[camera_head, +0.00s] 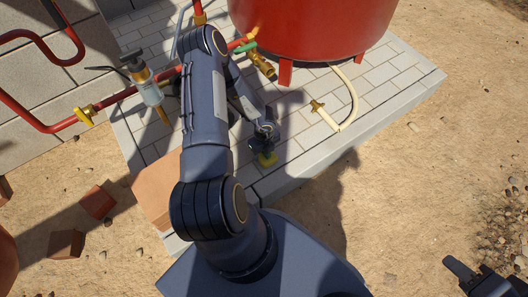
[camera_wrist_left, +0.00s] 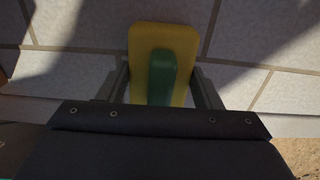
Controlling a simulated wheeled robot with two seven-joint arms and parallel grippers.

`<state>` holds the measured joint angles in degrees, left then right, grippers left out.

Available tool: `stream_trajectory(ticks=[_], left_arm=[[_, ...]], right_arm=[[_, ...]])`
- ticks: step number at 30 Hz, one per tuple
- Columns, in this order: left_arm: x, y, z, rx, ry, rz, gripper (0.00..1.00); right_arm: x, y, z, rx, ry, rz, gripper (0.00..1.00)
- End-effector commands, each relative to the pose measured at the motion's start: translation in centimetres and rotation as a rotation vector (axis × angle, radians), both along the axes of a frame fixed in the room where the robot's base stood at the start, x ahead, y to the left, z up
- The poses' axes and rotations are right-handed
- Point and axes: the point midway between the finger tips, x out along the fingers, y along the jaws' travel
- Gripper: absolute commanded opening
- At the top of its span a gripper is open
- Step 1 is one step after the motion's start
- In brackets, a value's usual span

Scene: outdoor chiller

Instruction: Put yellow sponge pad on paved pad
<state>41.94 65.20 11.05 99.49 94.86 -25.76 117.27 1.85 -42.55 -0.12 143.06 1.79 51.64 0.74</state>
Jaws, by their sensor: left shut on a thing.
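The yellow sponge pad (camera_wrist_left: 142,42) has a green grip (camera_wrist_left: 162,75) on top. My left gripper (camera_wrist_left: 162,88) has a finger on each side of it and is shut on it. In the head view the sponge pad (camera_head: 267,159) shows small at the tip of my left gripper (camera_head: 263,143), partly hidden by it. The sponge pad is over the paved pad (camera_head: 385,95), near its front edge; I cannot tell whether it touches the paving. My right gripper (camera_head: 472,277) is at the bottom right, only partly in view, over the sandy ground.
A red tank (camera_head: 310,25) on legs stands on the paved pad. A cream hose (camera_head: 350,95) with a brass fitting lies right of my left gripper. Red pipes (camera_head: 45,125) and a pump bottle (camera_head: 145,80) are at the left. Bricks (camera_head: 97,202) lie on the sand.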

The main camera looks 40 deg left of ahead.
Motion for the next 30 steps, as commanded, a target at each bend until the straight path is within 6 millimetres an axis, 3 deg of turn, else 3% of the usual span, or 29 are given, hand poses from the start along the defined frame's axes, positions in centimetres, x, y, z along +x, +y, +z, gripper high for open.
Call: stream_trajectory(ticks=[3,4,9,20,30], left_arm=[[0.0,0.1,0.0,0.001,-0.001,0.001,0.34],[0.0,0.0,0.0,0.001,-0.001,0.001,0.60],[0.0,0.0,0.0,0.001,-0.001,0.001,0.80],[0.0,0.0,0.9,0.001,-0.001,0.000,0.80],[0.1,0.0,7.8,0.001,-0.002,0.000,0.80]], right_arm=[[0.0,0.0,0.1,0.000,-0.001,0.000,0.36],[0.0,0.0,0.1,0.000,-0.001,0.000,0.36],[0.0,0.0,0.1,0.000,-0.001,0.000,0.36],[0.0,0.0,0.6,0.000,-0.001,0.000,0.36],[0.0,0.0,4.0,0.000,-0.001,0.000,0.36]])
